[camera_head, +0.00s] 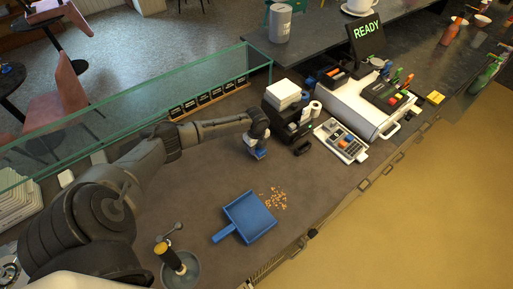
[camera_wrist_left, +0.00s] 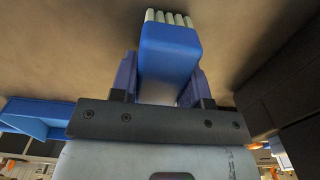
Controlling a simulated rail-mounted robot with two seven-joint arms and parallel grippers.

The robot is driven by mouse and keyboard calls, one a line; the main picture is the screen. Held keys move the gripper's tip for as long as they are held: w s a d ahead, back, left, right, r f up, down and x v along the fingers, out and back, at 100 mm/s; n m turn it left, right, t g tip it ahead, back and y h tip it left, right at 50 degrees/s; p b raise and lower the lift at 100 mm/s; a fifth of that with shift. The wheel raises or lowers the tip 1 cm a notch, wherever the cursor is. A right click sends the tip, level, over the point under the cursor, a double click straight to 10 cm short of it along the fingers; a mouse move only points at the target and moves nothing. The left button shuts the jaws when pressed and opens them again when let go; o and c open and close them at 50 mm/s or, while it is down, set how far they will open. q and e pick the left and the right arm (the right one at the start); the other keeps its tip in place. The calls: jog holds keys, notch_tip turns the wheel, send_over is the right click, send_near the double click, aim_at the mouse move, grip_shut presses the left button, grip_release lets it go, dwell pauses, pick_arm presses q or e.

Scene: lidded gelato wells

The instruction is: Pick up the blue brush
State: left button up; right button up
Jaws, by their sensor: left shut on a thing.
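The blue brush (camera_wrist_left: 170,45) is between the fingers of my left gripper (camera_wrist_left: 165,82) in the left wrist view. Its pale bristles (camera_wrist_left: 168,18) point away from the gripper. In the head view my left gripper (camera_head: 256,148) is over the counter, beside the black organizer, with a bit of the blue brush (camera_head: 259,155) showing below it. It is shut on the brush. I cannot tell whether the bristles touch the counter. My right gripper is not in view.
A blue dustpan (camera_head: 247,216) lies on the counter (camera_head: 205,200) next to scattered crumbs (camera_head: 274,198). A glass guard (camera_head: 140,105) runs along the far side.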

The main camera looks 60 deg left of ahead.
pick_arm(q)
jog(key=r, duration=0.4)
jog(key=shift+w+d+r+b, duration=0.2)
jog(key=shift+w+d+b, duration=0.1)
jog(key=shift+w+d, duration=0.1)
jog(key=w+d+r+b, duration=0.1)
jog(key=w+d+r, duration=0.5)
jog(key=d, duration=0.2)
jog(key=shift+d+r, duration=0.2)
jog(key=shift+d, duration=0.15)
